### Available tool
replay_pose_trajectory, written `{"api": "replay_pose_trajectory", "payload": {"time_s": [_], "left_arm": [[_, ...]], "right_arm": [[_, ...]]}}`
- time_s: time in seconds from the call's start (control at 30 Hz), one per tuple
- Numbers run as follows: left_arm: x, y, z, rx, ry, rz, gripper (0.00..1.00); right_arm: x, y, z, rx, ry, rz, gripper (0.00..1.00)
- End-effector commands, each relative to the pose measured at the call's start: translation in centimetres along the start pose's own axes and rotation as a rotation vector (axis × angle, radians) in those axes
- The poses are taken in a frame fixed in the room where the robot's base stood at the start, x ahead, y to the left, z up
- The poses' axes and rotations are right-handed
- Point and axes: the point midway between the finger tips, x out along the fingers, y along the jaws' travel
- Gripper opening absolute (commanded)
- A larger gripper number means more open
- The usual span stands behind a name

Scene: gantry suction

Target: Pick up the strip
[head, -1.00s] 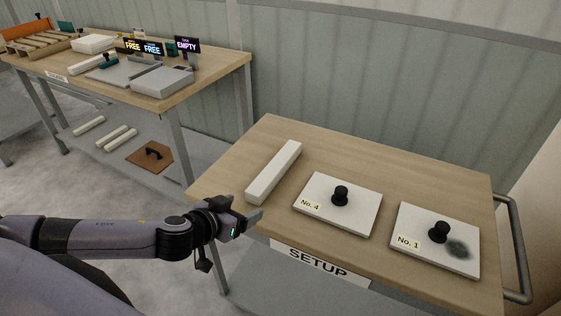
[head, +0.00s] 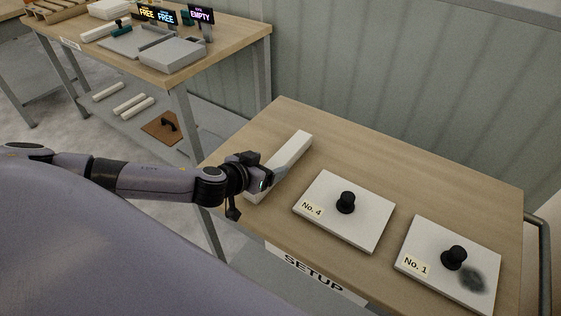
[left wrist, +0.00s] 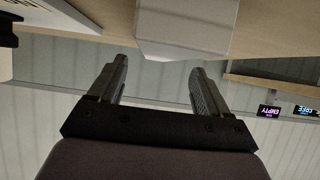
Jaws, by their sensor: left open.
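The strip (head: 293,152) is a long white square-edged bar lying on the wooden table, left of the No. 4 plate. My left gripper (head: 279,172) is at the strip's near part in the head view and covers some of it. In the left wrist view the two fingers (left wrist: 158,68) are apart with nothing between them. The strip's white end (left wrist: 185,28) shows just beyond the fingertips, toward the right finger's side. Whether a finger touches it I cannot tell. My right gripper is not in view.
The No. 4 plate (head: 325,219) and the No. 1 plate (head: 426,240), each with a black knob, lie right of the strip. No. 1 has a dark smudge. A metal rail (head: 543,262) runs along the table's right side. A second bench (head: 228,48) stands at the back left.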

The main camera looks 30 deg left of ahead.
Motion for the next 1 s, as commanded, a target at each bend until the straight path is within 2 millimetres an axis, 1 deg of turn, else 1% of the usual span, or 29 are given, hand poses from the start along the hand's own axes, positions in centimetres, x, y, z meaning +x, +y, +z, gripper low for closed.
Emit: {"api": "replay_pose_trajectory", "payload": {"time_s": [0.03, 0.13, 0.3, 0.47, 0.7, 0.77, 0.8, 0.87, 0.9, 0.93, 1.0], "left_arm": [[0.6, 0.1, -0.4, 0.001, 0.003, 0.0, 0.78], [1.8, 0.1, -0.6, 0.001, 0.003, 0.0, 0.78], [3.4, 0.1, -0.5, 0.001, 0.002, -0.001, 0.78], [4.1, 0.1, -0.4, 0.001, 0.002, 0.0, 0.78], [4.1, 0.0, -0.4, 0.001, 0.001, -0.001, 0.78], [4.1, 0.0, -0.4, 0.001, 0.001, -0.001, 0.58], [4.1, 0.0, -0.4, 0.001, 0.001, -0.001, 0.45], [4.1, 0.0, -0.3, 0.001, 0.001, -0.001, 0.26], [4.1, 0.0, -0.3, 0.001, 0.001, -0.001, 0.13], [4.1, 0.0, -0.3, 0.001, 0.001, -0.001, 0.1], [4.1, 0.0, -0.5, 0.001, 0.004, -0.001, 0.1]], "right_arm": [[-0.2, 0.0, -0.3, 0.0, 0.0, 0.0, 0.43], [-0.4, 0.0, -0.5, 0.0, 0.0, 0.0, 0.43], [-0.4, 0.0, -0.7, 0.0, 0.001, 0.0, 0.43], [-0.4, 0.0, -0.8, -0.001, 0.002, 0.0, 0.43], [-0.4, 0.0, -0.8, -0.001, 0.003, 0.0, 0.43], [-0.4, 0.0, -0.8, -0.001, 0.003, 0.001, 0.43], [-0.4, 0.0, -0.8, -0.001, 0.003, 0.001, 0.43], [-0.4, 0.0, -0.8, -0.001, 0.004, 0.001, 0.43], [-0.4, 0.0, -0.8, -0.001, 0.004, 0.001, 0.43], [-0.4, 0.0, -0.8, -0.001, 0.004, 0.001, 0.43], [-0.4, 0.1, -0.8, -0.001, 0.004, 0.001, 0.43]]}}
